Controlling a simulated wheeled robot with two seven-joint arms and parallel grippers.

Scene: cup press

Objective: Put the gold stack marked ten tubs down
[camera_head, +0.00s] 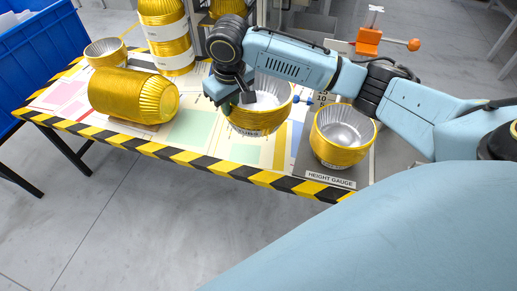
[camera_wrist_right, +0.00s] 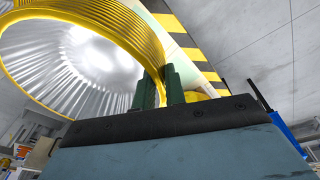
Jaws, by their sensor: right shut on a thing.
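My right gripper (camera_head: 246,98) is shut on the rim of a gold stack of tubs (camera_head: 258,122), with a silver inside, over the middle of the table. The stack is upright, mouth up; lettering low on its front seems to read "TUBS", its number unclear. In the right wrist view, the green fingertips (camera_wrist_right: 160,86) pinch the rim of the held gold stack (camera_wrist_right: 128,30). I cannot tell whether its bottom touches the table. My left gripper is out of view.
Another gold tub (camera_head: 340,152) stands on the height gauge (camera_head: 330,180) at right. A gold stack (camera_head: 125,95) lies on its side at left, near a small tub (camera_head: 105,52). Tall banded gold stacks (camera_head: 168,38) stand behind. A striped edge (camera_head: 190,160) borders the table; a green patch (camera_head: 190,130) is bare.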

